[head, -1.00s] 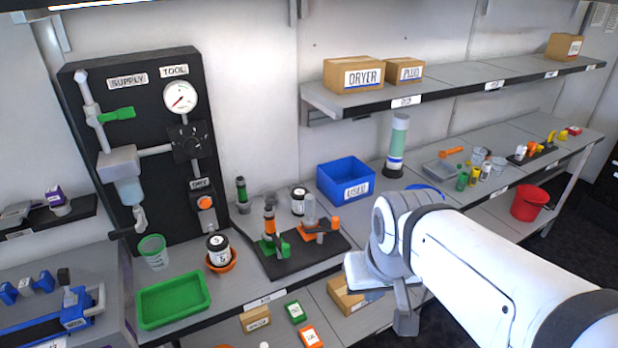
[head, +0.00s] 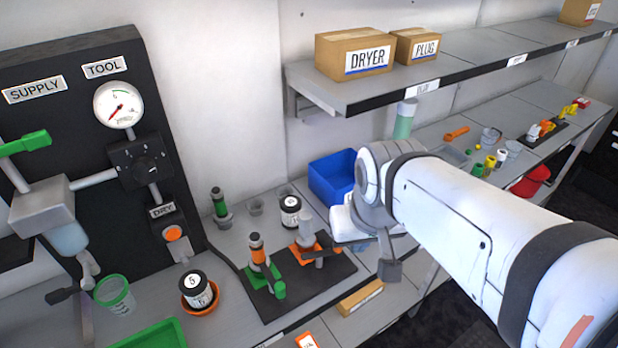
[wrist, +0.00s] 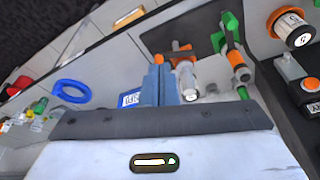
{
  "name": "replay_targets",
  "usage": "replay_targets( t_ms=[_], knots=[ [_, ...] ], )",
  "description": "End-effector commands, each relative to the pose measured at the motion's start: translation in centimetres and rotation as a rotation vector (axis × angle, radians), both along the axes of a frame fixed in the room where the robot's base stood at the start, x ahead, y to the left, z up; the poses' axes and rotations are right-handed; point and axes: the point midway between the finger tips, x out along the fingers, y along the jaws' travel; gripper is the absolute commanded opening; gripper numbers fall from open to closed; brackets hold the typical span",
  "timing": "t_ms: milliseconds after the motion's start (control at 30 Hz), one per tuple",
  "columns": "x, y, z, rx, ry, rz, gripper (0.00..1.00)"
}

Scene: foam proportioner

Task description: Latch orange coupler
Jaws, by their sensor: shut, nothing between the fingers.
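The orange coupler (head: 303,250) stands on a black base plate (head: 335,277) with a pale grey cylinder (head: 308,225) rising from it. A grey lever-like part lies at its right, its position unclear. It also shows in the wrist view (wrist: 181,47), upper middle. A green coupler (head: 265,279) with an orange and black cylinder stands left of it on the same plate.
A blue bin (head: 329,180) stands behind my wrist. A white jar (head: 290,211) stands behind the plate, and another jar (head: 196,287) sits in an orange dish at left. The black supply board (head: 90,160) is at left. A shelf (head: 440,75) overhangs the bench.

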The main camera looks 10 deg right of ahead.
Motion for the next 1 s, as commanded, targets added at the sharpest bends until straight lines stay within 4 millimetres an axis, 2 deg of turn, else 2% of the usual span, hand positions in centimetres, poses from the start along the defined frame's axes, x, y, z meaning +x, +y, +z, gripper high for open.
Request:
replay_targets(
  t_ms=[167, 267, 400, 567, 800, 1000],
  knots=[
    [0.6, 0.0, 0.2, -0.004, 0.015, 0.010, 0.00],
    [2.0, -0.4, 0.5, -0.013, 0.056, 0.032, 0.00],
    [5.7, -0.1, 1.0, -0.036, 0.155, 0.095, 0.00],
    [10.8, 0.6, 0.5, -0.067, 0.289, 0.185, 0.00],
    [18.0, 2.1, -2.3, -0.109, 0.480, 0.314, 0.00],
    [21.9, 3.2, -5.1, -0.130, 0.595, 0.388, 0.00]
  ],
)
